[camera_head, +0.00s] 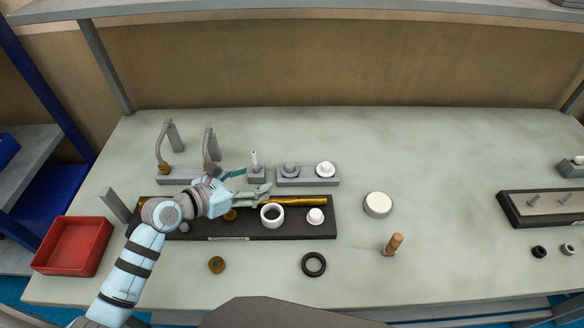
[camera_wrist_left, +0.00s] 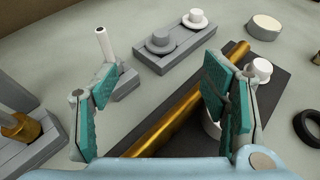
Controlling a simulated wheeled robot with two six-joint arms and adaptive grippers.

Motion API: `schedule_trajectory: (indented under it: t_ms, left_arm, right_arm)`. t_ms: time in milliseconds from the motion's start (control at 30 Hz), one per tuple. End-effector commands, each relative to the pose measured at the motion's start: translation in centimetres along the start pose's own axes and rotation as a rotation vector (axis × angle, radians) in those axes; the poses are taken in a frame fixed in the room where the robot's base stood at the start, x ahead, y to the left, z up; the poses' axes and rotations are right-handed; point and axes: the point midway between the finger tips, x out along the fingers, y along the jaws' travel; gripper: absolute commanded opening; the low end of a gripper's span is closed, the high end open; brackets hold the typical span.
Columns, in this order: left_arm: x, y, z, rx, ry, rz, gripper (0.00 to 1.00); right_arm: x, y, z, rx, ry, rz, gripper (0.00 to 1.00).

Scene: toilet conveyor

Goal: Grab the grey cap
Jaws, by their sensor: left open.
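The grey cap (camera_head: 290,170) sits on the left side of a grey two-place block (camera_head: 308,182), beside a white cap (camera_head: 325,169). In the left wrist view the grey cap (camera_wrist_left: 160,42) is on the block, beyond the fingertips. My left gripper (camera_head: 254,181) is open and empty, just left of the block, above the back part of the black tray. Its two teal-padded fingers (camera_wrist_left: 158,72) are spread wide in the left wrist view. The right gripper is not in view.
A small block with a white upright pin (camera_head: 254,159) stands close to the left gripper. A golden rod (camera_head: 300,201), a white ring (camera_head: 272,215) and a white knob (camera_head: 315,216) are on the black tray (camera_head: 300,232). Table right of the block is mostly clear.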

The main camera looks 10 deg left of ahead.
Motion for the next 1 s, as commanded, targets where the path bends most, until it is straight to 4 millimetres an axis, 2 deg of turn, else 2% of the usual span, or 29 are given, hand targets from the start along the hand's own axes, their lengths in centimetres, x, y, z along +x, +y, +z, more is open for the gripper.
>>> schedule_trajectory:
  t_ms: [200,433,633,867,1000]
  left_arm:
    - [5.2,0.4,-0.4,-0.014,-0.003,0.013,0.67]
    - [8.5,0.5,-0.2,-0.009,0.000,0.014,0.67]
    - [12.4,0.6,0.2,-0.009,0.001,0.012,0.67]
    - [12.9,0.6,0.4,-0.006,0.003,0.013,0.67]
    - [12.9,0.5,0.4,-0.005,0.003,0.012,0.48]
  right_arm:
    - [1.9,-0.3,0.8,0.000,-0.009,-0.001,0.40]
    - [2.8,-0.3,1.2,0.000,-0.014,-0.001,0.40]
    - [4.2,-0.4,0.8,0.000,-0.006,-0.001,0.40]
    - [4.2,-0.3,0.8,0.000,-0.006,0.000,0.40]
    - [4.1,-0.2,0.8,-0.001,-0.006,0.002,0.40]
